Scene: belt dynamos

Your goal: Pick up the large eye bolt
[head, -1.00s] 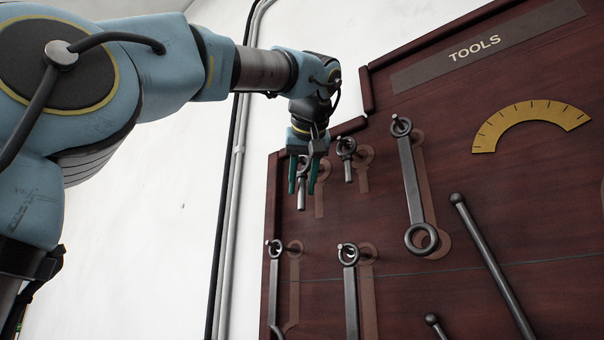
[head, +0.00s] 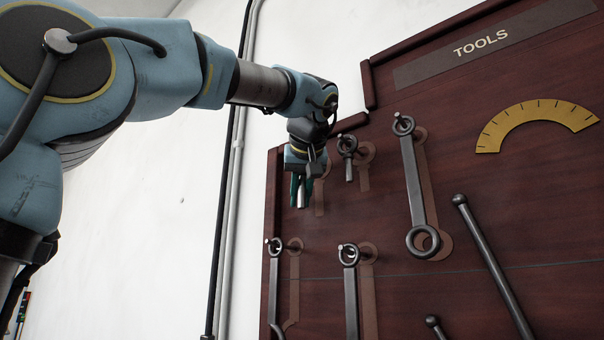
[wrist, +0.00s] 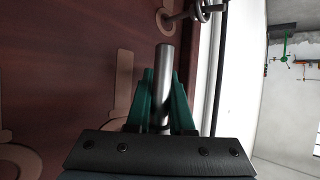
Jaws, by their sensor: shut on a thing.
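My gripper (head: 301,192) is at the upper left of the tool board. Its green fingers are shut around the large eye bolt (head: 300,201), whose grey shank tip shows below them. In the wrist view, the grey shank (wrist: 163,65) sticks out between the two green fingers (wrist: 160,100). The eye end is hidden by the gripper. A second eye bolt (head: 348,168) hangs on a peg just right of my gripper, apart from it.
The dark red tool board (head: 470,215) bears several hanging tools. A long ring wrench (head: 413,190) hangs to the right, and two more wrenches (head: 273,290) (head: 351,300) hang below. A pipe (head: 226,240) runs down the white wall at left.

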